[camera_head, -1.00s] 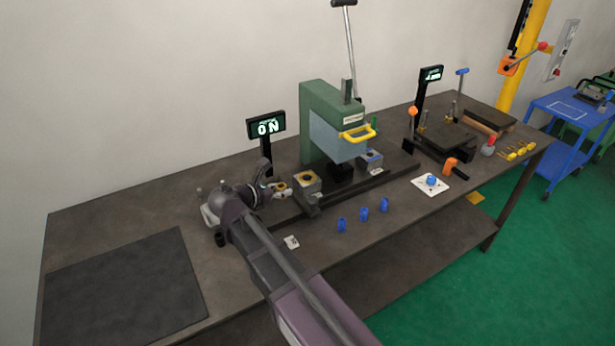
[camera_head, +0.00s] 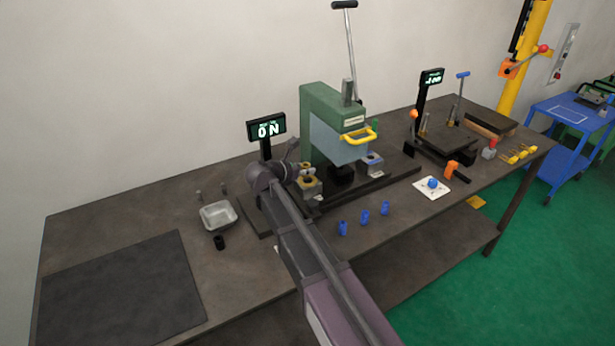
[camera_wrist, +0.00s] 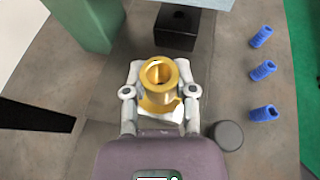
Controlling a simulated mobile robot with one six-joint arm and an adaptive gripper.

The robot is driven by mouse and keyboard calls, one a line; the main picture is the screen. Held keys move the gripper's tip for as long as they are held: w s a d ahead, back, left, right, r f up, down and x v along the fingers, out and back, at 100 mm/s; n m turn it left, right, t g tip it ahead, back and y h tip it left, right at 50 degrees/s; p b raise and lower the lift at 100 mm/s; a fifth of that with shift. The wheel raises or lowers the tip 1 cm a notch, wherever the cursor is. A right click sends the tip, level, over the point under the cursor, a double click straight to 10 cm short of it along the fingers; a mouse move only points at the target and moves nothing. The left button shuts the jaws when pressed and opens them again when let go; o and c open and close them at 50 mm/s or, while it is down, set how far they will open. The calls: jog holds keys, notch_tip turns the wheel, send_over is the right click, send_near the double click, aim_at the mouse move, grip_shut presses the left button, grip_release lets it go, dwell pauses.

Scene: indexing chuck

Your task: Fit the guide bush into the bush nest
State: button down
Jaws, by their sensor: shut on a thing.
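The guide bush (camera_wrist: 160,72) is a gold flanged ring with an open bore, upright between the fingers of my gripper (camera_wrist: 160,88) in the wrist view. My gripper (camera_head: 306,168) is shut on it. In the head view the gripper is right over the left grey block with a yellow top, which looks like the bush nest (camera_head: 311,188). In the wrist view a yellow patch and pale block (camera_wrist: 162,112) show just below the bush, largely covered by it and the fingers. I cannot tell whether the bush touches the nest.
A green press (camera_head: 317,112) with a yellow handle stands just behind. A second block (camera_head: 372,161) is to its right. Several blue bushes (camera_head: 364,217) stand in front. A metal tray (camera_head: 218,215) and a black cylinder (camera_head: 219,242) are at left. A display (camera_head: 266,130) stands behind.

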aim_at(308, 182)
jog(key=shift+w, duration=0.1)
jog(key=shift+w+d, duration=0.1)
jog(key=shift+w, duration=0.1)
jog(key=shift+w+d+f+b, duration=0.2)
jog(key=shift+w+f+b, duration=0.15)
jog(key=shift+f+b, duration=1.45)
jog(key=shift+f, duration=0.2)
